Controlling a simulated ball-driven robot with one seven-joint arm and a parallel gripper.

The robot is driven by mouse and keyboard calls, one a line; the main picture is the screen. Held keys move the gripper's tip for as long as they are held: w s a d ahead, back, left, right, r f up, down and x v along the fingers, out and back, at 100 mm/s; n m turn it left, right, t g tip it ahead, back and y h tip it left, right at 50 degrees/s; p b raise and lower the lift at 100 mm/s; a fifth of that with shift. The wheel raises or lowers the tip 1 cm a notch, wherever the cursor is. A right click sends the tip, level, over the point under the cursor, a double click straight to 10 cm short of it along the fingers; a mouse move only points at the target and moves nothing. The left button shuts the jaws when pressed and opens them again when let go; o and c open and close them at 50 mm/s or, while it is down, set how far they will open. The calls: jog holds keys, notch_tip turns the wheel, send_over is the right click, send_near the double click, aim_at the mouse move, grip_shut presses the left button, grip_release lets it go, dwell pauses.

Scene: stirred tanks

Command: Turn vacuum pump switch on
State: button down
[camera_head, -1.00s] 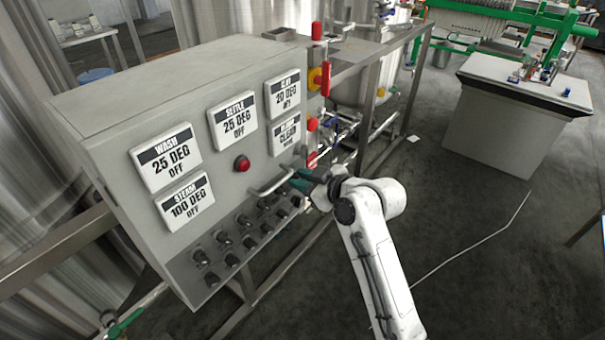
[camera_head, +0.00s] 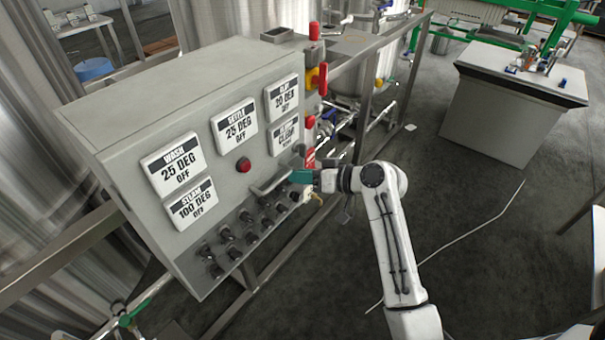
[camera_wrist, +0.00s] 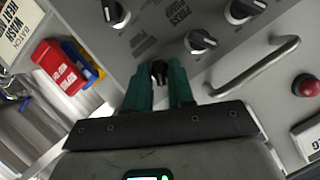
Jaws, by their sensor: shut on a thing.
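The grey control panel (camera_head: 150,235) carries rows of black rotary switches (camera_head: 250,237) on its lower part. My gripper (camera_head: 294,176) is at the panel's right end, by the handle. In the wrist view, the green fingers of my gripper (camera_wrist: 160,82) point at the panel face and are closed around a small black knob (camera_wrist: 159,70). Only the knob's top shows between the fingertips. The label of this knob is hidden or too small to read.
A metal bar handle (camera_head: 272,180) sticks out close to my gripper. A red button (camera_head: 243,165) and several white display plates (camera_head: 236,124) are above. Open floor (camera_head: 455,220) lies to the right.

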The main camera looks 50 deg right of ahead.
dwell(0.4)
jog(key=c, duration=1.2)
grip_release()
jog(key=b+v, duration=0.1)
jog(key=v, duration=0.9)
jog(key=shift+s+d+b, duration=0.15)
jog(key=shift+s+b, duration=0.15)
jog(key=shift+s, duration=0.1)
